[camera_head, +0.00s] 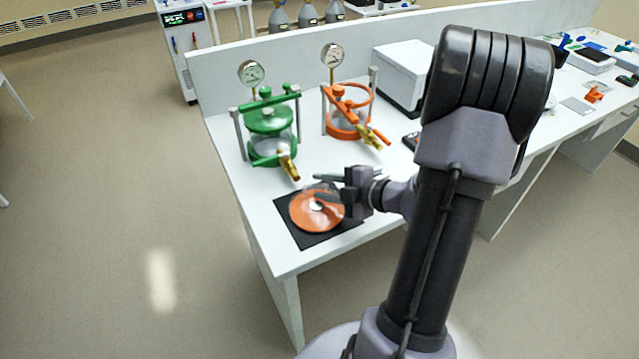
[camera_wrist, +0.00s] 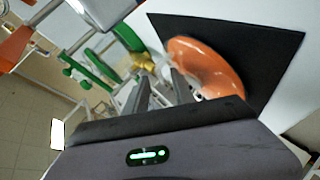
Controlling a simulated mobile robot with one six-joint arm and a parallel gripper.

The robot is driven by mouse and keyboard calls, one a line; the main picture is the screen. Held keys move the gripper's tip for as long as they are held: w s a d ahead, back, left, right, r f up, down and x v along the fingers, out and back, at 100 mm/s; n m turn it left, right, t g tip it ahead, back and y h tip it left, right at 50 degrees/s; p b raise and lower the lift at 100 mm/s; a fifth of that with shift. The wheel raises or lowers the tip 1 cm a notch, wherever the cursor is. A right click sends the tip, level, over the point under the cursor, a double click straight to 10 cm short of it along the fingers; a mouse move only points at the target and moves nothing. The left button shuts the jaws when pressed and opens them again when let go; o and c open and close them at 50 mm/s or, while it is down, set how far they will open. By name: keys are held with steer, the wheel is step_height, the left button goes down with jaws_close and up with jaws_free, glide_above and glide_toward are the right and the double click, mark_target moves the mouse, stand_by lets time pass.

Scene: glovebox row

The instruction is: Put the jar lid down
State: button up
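The orange round jar lid (camera_head: 311,221) appears to lie on a black square mat (camera_head: 293,236) at the bench's near left corner. A pale piece shows at its middle. My gripper (camera_head: 318,186) is just above the lid's far right side, fingers pointing left and spread apart. In the wrist view the two fingers (camera_wrist: 157,82) show a gap, and the lid (camera_wrist: 207,66) is beside and beyond the right finger. Part of the lid is hidden by that finger; whether it touches is unclear. The orange jar (camera_head: 345,112) stands behind, with an orange clamp frame and gauge.
A green jar (camera_head: 270,134) with a gauge and brass valve stands left of the orange one. A white box (camera_head: 403,72) stands behind to the right. A low partition (camera_head: 225,75) runs along the bench's back. Bare bench top lies between the jars and the mat.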

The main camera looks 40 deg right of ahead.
steer(key=p+v, duration=0.4)
steer(key=v, duration=0.6)
steer(key=w+a+r+n+g+y, duration=0.1)
steer(key=a+r+n+g+y, duration=0.2)
steer(key=a+n, duration=0.75)
steer(key=w+a+r+n+g+y, duration=0.1)
steer(key=a+r+n+g, duration=0.3)
steer(key=a+n, duration=0.65)
steer(key=s+a+r+n+h, duration=0.2)
steer(key=s+a+r+n, duration=0.1)
steer(key=n, duration=1.2)
steer(key=s+a+r+n+h, duration=0.3)
steer(key=a+n, duration=0.3)
steer(key=n, duration=1)
steer(key=shift+s+a+r+b, duration=0.3)
steer(key=shift+s+r+b, duration=0.15)
steer(key=shift+s+r, duration=0.45)
steer(key=shift+d, duration=0.1)
